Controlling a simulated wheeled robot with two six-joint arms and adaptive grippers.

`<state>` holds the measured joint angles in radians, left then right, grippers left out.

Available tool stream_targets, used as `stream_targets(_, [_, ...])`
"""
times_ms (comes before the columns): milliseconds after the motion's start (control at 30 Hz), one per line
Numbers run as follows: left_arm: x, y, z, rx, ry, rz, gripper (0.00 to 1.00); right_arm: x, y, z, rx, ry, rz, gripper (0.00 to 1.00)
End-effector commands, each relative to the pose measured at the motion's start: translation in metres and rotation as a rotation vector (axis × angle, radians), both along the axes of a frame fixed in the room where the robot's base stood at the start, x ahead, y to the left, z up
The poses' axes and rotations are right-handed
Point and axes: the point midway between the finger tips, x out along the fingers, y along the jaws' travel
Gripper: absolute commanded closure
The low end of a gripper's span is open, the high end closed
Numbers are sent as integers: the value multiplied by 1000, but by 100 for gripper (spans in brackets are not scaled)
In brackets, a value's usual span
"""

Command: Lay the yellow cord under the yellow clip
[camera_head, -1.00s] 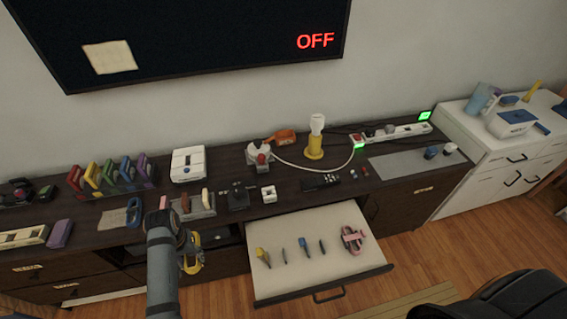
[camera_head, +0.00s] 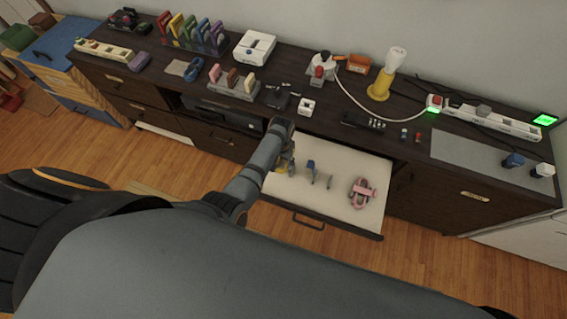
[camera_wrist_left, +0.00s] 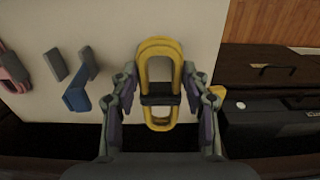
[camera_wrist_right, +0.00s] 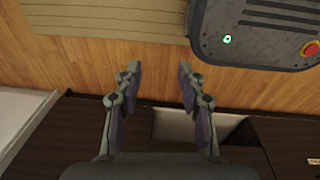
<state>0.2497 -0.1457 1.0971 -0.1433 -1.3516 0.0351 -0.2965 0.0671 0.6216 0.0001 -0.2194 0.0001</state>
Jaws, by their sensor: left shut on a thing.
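The yellow cord (camera_wrist_left: 144,72) is a coiled loop with a black band around its middle. My left gripper (camera_wrist_left: 160,92) is shut on it, with one finger on each side. In the head view my left gripper (camera_head: 286,156) is over the left part of the open drawer, and the cord is mostly hidden by the arm. The yellow clip (camera_head: 176,25) appears to be the second upright piece in the coloured row at the back left of the sideboard, well away from the gripper. My right gripper (camera_wrist_right: 158,78) is open and empty above the floor.
The pulled-out drawer (camera_head: 335,207) holds small tools and a pink bundle (camera_head: 362,192). On the sideboard are a white box (camera_head: 254,47), a holder (camera_head: 233,88), a lamp (camera_head: 388,74) and a power strip (camera_head: 492,121).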

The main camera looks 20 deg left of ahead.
Motion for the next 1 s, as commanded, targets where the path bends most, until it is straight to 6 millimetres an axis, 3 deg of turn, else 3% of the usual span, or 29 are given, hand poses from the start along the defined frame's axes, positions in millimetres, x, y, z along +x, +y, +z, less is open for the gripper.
stream_targets(433, [0,0,4,1,-2,-2,86,-3,-13,11,-16,4,5,60])
stream_targets(1000, [0,0,-56,1,-3,-1,86,-4,-8,-35,-11,7,3,60])
